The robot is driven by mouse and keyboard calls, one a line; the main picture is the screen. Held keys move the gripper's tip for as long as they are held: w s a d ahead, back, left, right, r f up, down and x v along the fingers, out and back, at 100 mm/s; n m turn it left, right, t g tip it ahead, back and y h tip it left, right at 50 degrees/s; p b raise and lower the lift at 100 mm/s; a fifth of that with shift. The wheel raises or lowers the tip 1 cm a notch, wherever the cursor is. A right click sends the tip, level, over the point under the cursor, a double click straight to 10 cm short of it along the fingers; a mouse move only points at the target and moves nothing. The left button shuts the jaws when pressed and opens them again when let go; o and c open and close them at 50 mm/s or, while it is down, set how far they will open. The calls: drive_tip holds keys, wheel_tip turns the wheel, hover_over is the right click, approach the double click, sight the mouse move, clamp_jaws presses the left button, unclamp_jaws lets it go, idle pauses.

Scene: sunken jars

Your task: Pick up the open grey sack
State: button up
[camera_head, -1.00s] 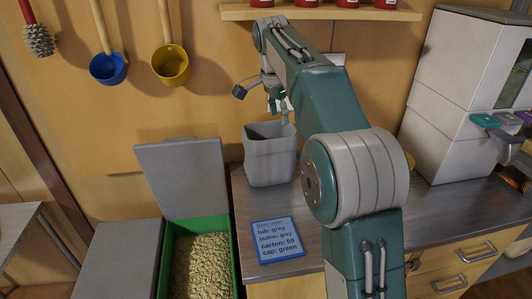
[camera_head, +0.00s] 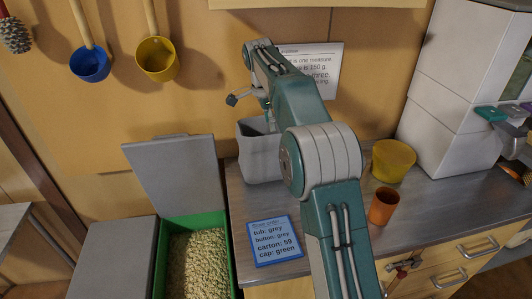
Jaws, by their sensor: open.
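The open grey sack (camera_head: 259,158) stands upright on the left end of the grey counter, with its dark opening facing up. My gripper (camera_head: 268,116) is at the sack's mouth, reaching down from my arm above it. One finger sticks out to the left above the rim; the other is partly hidden by the arm and the sack. The gripper is open. I cannot tell whether a finger touches the sack wall.
A blue note card (camera_head: 275,241) lies on the counter (camera_head: 440,213) in front. A yellow tub (camera_head: 392,160) and an orange cup (camera_head: 383,206) stand right of my arm, near a white dispenser (camera_head: 455,85). A green bin (camera_head: 229,270) of pellets is at left, lid (camera_head: 175,177) raised.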

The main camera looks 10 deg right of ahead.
sight(270, 137)
drive_tip(key=f, duration=0.5)
drive_tip(key=shift+a, duration=0.2)
drive_tip(key=shift+d+f, duration=0.15)
drive_tip(key=shift+f, duration=0.15)
clamp_jaws()
drive_tip(key=shift+r, duration=0.1)
